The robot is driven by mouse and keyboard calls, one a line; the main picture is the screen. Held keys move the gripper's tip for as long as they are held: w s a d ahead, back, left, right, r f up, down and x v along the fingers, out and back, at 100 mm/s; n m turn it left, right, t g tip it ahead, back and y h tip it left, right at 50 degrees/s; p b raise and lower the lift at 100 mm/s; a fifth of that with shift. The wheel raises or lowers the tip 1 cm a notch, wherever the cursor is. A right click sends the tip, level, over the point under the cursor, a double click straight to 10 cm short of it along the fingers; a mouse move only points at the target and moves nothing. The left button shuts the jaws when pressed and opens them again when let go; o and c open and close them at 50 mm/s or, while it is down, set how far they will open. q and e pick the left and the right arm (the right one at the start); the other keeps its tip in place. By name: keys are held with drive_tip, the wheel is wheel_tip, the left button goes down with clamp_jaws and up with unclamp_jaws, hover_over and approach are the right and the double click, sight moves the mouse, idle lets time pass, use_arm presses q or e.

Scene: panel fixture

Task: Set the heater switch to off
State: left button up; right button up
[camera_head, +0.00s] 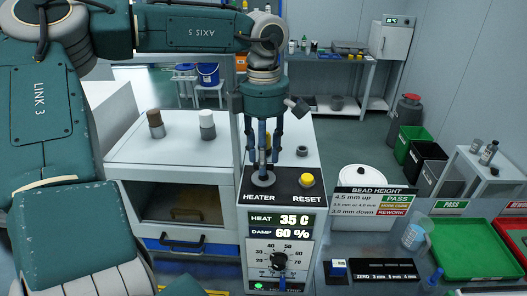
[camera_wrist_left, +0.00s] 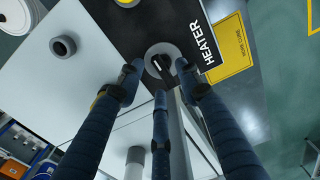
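The heater switch (camera_head: 263,179) is a grey round base on the black top strip of the panel, beside the word HEATER. In the left wrist view the switch (camera_wrist_left: 157,64) shows a dark handle with a white mark on its grey disc. I cannot tell which setting it points to. My left gripper (camera_head: 264,155) hangs fingers-down over the switch, and one finger hides part of it. In the left wrist view the gripper's (camera_wrist_left: 160,88) three fingers are spread, with nothing between them. Contact with the switch is unclear. My right gripper is not in view.
A yellow RESET button (camera_head: 307,180) sits right of the switch. A small grey cylinder (camera_head: 302,151) stands behind. A white pot (camera_head: 362,178) and a bead height sign (camera_head: 376,202) are at right.

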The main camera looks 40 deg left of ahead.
use_arm(q)
drive_tip(key=shift+s+d+f, duration=0.1)
clamp_jaws()
drive_tip(key=shift+f+n+b, duration=0.1)
drive_tip(key=shift+n+b, duration=0.2)
drive_tip(key=shift+b, duration=0.2)
drive_tip(key=n+b, duration=0.2)
drive_tip(key=b, duration=0.1)
drive_tip(key=shift+f+n, duration=0.1)
drive_tip(key=shift+n, duration=0.3)
drive_tip(key=n+b, duration=0.2)
drive_tip(key=shift+n, duration=0.3)
drive_tip(key=n+b, duration=0.2)
drive_tip(key=shift+n, duration=0.4)
drive_tip(key=n+b, duration=0.2)
drive_tip(key=n, duration=0.1)
drive_tip(key=shift+s+r+n, duration=0.1)
drive_tip(key=shift+r+n, duration=0.1)
drive_tip(key=shift+n, duration=0.1)
drive_tip(key=n+b, duration=0.1)
drive_tip(key=n, duration=0.2)
drive_tip(key=shift+s+r+n+b, duration=0.1)
drive_tip(key=shift+n+b, duration=0.35)
drive_tip(key=shift+n, duration=0.75)
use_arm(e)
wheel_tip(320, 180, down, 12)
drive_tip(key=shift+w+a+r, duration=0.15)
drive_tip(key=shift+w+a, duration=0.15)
